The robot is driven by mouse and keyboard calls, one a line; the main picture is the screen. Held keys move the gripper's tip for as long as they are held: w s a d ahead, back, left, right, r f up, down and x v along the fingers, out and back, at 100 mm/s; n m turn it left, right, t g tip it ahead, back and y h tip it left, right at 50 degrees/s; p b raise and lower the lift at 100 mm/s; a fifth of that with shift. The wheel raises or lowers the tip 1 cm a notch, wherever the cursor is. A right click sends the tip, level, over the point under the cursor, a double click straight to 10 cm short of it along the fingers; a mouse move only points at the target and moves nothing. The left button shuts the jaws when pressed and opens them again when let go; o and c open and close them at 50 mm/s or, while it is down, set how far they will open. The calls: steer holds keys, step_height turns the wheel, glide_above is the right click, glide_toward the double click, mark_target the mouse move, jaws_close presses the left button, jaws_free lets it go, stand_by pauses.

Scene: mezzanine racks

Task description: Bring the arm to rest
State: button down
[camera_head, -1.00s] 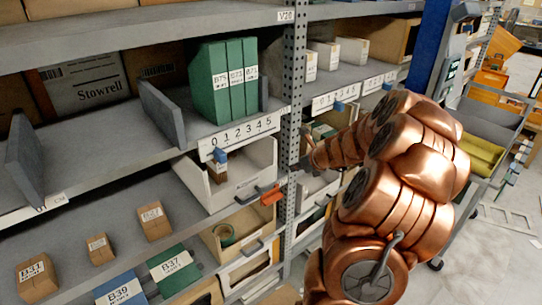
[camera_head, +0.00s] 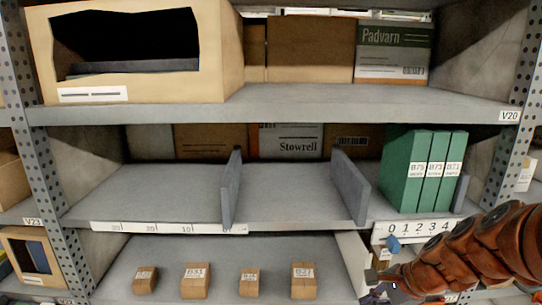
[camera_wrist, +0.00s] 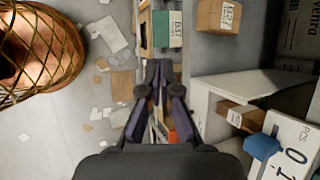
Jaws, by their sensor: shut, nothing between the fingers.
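My copper arm (camera_head: 455,255) reaches in from the right edge of the head view, low in front of the rack. My gripper (camera_wrist: 158,72) shows in the wrist view with its dark fingers together and nothing between them. In the head view its end is small and dark near the open white bin (camera_head: 352,262), and its fingers are hard to make out. In the wrist view the bin's white wall (camera_wrist: 205,100) is to the right of the fingers; I cannot tell whether they touch.
Green binders (camera_head: 405,170) stand on the middle shelf, left of the right post (camera_head: 518,110). Small cartons (camera_head: 195,281) sit on the lower shelf. A blue clip (camera_wrist: 262,146) is on the number strip.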

steer(key=s+a+n+g+h, duration=0.1)
steer(key=s+a+n+g, duration=0.1)
steer(key=s+a+n, duration=0.4)
steer(key=s+a+n+g, duration=0.1)
steer(key=s+n+g, duration=0.15)
steer(key=s, duration=0.45)
steer(key=s+d+n+g+h, duration=0.1)
steer(key=s+n+h, duration=0.3)
steer(key=s+n, duration=0.4)
steer(key=s+d, duration=0.1)
steer(key=s, duration=0.3)
steer(key=shift+s+d+g, duration=0.15)
steer(key=shift+s+g, duration=0.2)
